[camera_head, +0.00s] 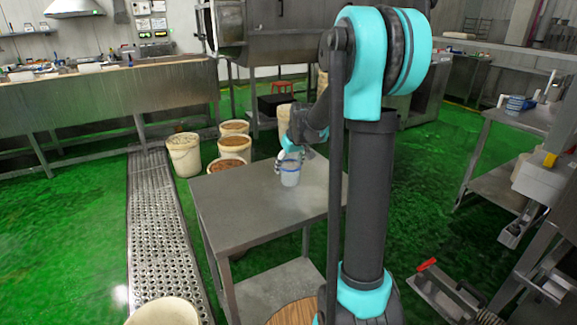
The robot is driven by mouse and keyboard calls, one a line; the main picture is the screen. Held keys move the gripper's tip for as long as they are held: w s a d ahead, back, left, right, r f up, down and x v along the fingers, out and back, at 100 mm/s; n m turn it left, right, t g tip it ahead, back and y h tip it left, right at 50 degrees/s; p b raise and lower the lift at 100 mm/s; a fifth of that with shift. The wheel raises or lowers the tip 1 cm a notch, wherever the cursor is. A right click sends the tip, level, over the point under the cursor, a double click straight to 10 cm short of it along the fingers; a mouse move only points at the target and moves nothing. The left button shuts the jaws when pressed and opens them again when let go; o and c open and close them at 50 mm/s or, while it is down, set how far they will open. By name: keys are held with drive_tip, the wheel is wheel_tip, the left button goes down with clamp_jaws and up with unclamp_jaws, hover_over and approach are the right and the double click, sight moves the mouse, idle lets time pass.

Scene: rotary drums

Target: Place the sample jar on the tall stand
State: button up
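The sample jar (290,178) looks like a small translucent pale container with a blue band near its top. It is over the far right part of a grey metal table (235,210). My gripper (290,160) is at the jar's top, with its fingers beside the upper part. The view is too small to tell whether the fingers are shut on the jar, or whether its base touches the table. No thing stands out clearly as the tall stand; this metal table has a raised top and a lower shelf.
Several buckets (184,155) stand on the green floor behind the table. A perforated drain strip (160,240) runs along its left. A round wooden top (295,313) is at the bottom edge. A long counter (100,105) is behind left, and another bench (515,118) at right.

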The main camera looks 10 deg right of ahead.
drive_tip(key=shift+o, duration=1.1)
drive_tip(key=shift+r, duration=0.1)
drive_tip(key=v, duration=1.2)
drive_tip(key=s+f+m, duration=0.1)
drive_tip(key=s+f, duration=0.9)
drive_tip(key=s, duration=0.4)
drive_tip(key=s+f+m+h, duration=0.1)
drive_tip(key=s+f+m, duration=0.1)
drive_tip(key=s+f, duration=0.8)
drive_tip(key=s+d, duration=0.1)
drive_tip(key=s, duration=0.3)
drive_tip(key=shift+m, duration=0.3)
drive_tip(key=shift+f, duration=0.1)
